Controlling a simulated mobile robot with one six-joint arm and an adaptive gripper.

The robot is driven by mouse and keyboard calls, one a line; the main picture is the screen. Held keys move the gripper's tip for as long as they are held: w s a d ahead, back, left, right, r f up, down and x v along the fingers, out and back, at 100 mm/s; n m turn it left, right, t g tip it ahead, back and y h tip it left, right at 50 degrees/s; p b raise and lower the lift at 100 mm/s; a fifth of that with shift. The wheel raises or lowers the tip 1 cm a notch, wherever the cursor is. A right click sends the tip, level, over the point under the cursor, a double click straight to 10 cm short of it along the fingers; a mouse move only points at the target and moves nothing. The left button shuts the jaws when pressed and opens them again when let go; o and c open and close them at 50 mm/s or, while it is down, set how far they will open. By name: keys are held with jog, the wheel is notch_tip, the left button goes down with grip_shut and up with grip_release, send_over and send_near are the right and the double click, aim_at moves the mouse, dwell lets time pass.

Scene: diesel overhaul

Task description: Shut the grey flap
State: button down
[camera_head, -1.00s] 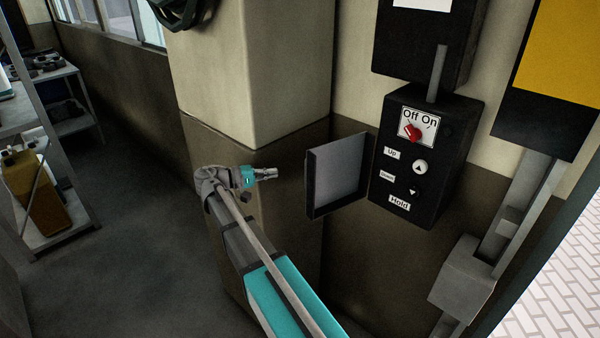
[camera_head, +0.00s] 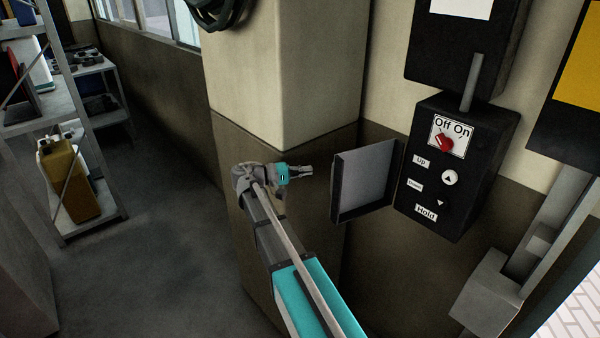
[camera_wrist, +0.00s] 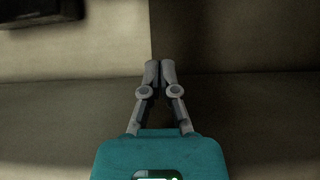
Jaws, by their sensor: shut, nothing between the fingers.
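The grey flap (camera_head: 364,182) is swung open to the left of the black control box (camera_head: 457,165), with its grey inner face and dark rim showing. The box front carries a red Off/On switch, Up and Down buttons and a Hold label, all uncovered. My gripper (camera_head: 311,171) is left of the flap in the head view, pointing right, with a gap in the picture between its tips and the flap. In the wrist view my gripper (camera_wrist: 160,66) has its fingers together and empty. The flap cannot be made out clearly in the wrist view.
A beige and brown pillar (camera_head: 283,75) stands behind my gripper. A black box with a grey bar (camera_head: 471,82) is above the control box. A grey conduit (camera_head: 505,280) runs at lower right.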

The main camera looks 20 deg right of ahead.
jog(key=s+d, duration=0.4)
jog(key=d, duration=0.1)
jog(key=shift+s, duration=0.35)
dwell(0.7)
